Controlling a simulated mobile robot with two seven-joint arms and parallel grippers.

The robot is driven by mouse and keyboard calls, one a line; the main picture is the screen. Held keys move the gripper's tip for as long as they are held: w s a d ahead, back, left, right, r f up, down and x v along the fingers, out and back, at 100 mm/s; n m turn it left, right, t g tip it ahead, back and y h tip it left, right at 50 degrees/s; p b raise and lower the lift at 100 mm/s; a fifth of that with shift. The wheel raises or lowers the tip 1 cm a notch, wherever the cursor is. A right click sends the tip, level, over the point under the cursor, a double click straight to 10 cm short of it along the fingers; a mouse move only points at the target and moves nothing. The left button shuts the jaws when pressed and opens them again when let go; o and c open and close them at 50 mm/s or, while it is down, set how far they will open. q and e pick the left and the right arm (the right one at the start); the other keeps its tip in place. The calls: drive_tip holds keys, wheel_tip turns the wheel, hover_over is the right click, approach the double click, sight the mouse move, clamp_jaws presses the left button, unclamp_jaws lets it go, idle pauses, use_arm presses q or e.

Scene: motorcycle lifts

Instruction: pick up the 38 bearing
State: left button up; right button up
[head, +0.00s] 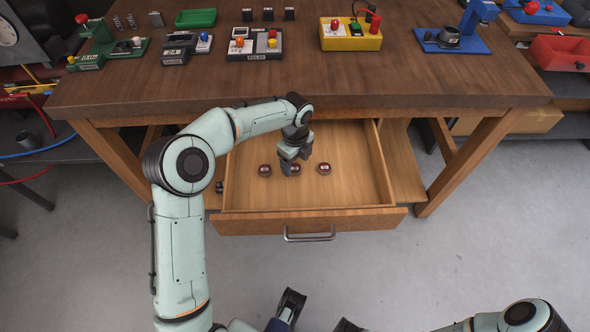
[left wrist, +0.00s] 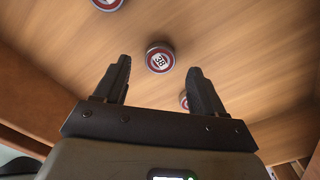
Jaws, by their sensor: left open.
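The 38 bearing (left wrist: 160,58) is a small round piece with a dark red ring and a white label reading 38. It lies on the drawer floor, ahead of and between the fingertips in the left wrist view. In the head view it appears to be the middle bearing (head: 296,169), partly covered by my left gripper (head: 290,167). My left gripper is open and empty, pointing down into the drawer; in the wrist view its fingers (left wrist: 160,75) stand apart, not touching the bearing.
The open wooden drawer (head: 310,222) also holds a left bearing (head: 265,170) and a right bearing (head: 324,168). In the wrist view one bearing (left wrist: 184,100) is partly behind a finger. The workbench top (head: 330,80) overhangs the drawer's back; fixtures stand on it.

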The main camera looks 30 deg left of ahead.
sight(295, 170)
use_arm(q)
wheel_tip(295, 170, down, 3)
drive_tip(key=shift+r, duration=0.2)
drive_tip(key=c, duration=1.2)
drive_tip(key=shift+o, duration=0.2)
